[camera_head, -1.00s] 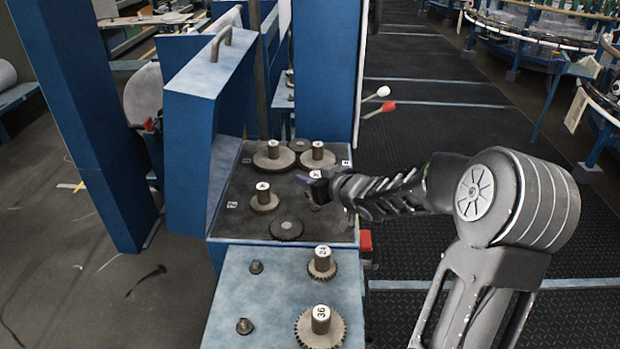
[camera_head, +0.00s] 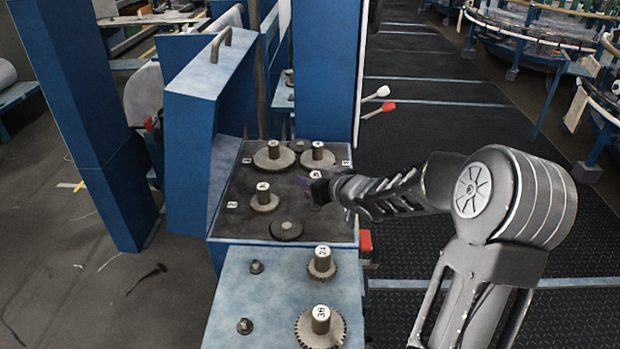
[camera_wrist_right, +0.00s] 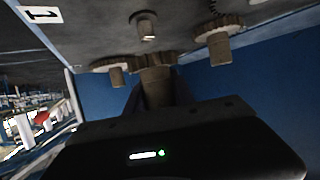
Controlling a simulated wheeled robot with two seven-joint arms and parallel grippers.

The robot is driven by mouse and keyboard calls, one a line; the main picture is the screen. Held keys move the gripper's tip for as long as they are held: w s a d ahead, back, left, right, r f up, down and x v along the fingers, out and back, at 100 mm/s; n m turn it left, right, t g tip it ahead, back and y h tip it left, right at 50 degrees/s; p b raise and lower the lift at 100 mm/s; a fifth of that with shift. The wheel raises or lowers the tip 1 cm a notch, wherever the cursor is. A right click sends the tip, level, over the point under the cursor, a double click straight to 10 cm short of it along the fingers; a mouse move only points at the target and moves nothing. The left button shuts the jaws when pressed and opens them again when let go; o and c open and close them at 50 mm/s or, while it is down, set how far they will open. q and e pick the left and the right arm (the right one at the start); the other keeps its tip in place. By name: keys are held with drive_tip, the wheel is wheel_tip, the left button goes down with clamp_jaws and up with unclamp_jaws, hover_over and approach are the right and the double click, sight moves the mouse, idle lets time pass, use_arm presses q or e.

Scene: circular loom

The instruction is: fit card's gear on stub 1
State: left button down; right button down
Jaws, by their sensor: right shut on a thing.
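In the right wrist view, my right gripper (camera_wrist_right: 156,100) is shut on the hub of a toothed gear (camera_wrist_right: 155,86); the gear's disc is at the hub's upper end in the picture. A short bare stub (camera_wrist_right: 145,27) stands on the dark plate, with the label 1 (camera_wrist_right: 40,14) to its left. The held gear and stub appear apart. In the head view my right gripper (camera_head: 318,190) is over the right part of the plate (camera_head: 240,222). It hides most of the held gear and the stub there. My left gripper is out of view.
Hubbed gears stand on the plate at back left (camera_head: 273,157), back right (camera_head: 318,157) and left (camera_head: 264,199). A flat dark gear (camera_head: 286,230) lies at the front. The blue-grey shelf (camera_head: 230,290) in front holds two gears and two small pegs. A blue housing (camera_head: 190,150) rises at left.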

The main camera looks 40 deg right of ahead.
drive_tip(key=shift+f, duration=0.2)
drive_tip(key=shift+f+b, duration=0.75)
drive_tip(key=shift+b, duration=0.05)
drive_tip(key=shift+f, duration=0.25)
drive_tip(key=shift+f+b, duration=0.65)
drive_tip(key=c, duration=1)
unclamp_jaws()
drive_tip(key=shift+p+v, duration=0.6)
drive_tip(key=shift+v, duration=3.3)
drive_tip(key=shift+r, duration=0.1)
